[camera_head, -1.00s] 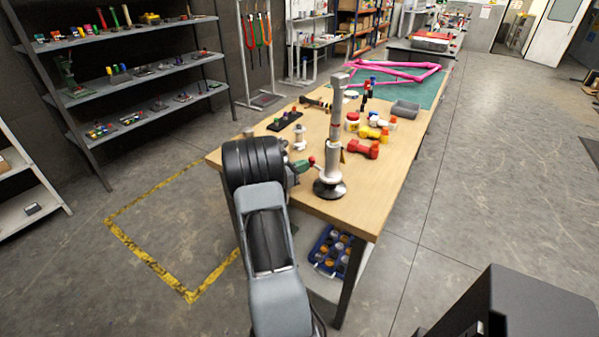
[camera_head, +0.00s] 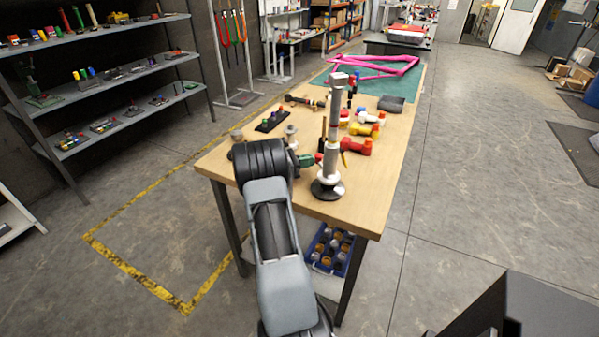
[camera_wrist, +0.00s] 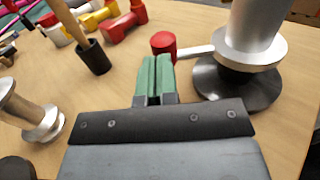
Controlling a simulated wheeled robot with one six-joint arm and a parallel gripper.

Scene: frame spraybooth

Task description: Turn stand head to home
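The stand is a silver column (camera_head: 328,150) on a round black base (camera_head: 327,190), upright near the front corner of the wooden table, with a block-like head (camera_head: 338,77) on top. In the wrist view the lower column (camera_wrist: 262,25) and black base (camera_wrist: 235,85) are at the upper right. A silver lever with a red knob (camera_wrist: 163,43) sticks out left from its collar. My gripper (camera_wrist: 155,60) has green fingers lying side by side with almost no gap. Their tips are just in front of the knob; whether they touch it I cannot tell. The stand's head is outside the wrist view.
Red dumbbell-shaped pieces (camera_head: 357,147) and yellow ones (camera_head: 367,130) lie behind the stand. A dark cup with a wooden handle (camera_wrist: 93,57) and a silver spool-like piece (camera_wrist: 28,115) stand left of my gripper. A blue bin (camera_head: 331,248) is on the lower shelf.

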